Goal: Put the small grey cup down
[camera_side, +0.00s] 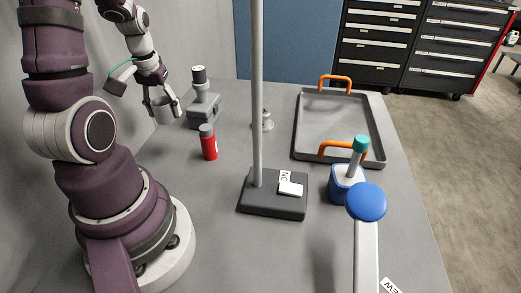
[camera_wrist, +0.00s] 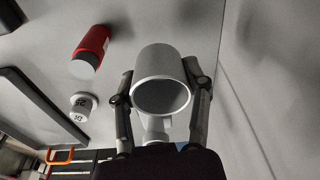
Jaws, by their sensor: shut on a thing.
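The small grey cup (camera_side: 165,111) is held between the two fingers of my gripper (camera_side: 163,99), near the far left edge of the table in the side view. In the wrist view the cup (camera_wrist: 161,62) sits between the fingertips of my gripper (camera_wrist: 160,72), one finger on each side, with its round dark opening toward the camera. In the side view the cup looks close to the tabletop; I cannot tell whether it touches it.
A red cylinder with a grey cap (camera_side: 208,143), a grey block with a black-topped post (camera_side: 203,108) and a metal piece (camera_side: 264,121) stand nearby. A post on a dark base (camera_side: 258,205) rises mid-table. A grey tray (camera_side: 377,130) with orange handles and a blue container (camera_side: 340,186) are right.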

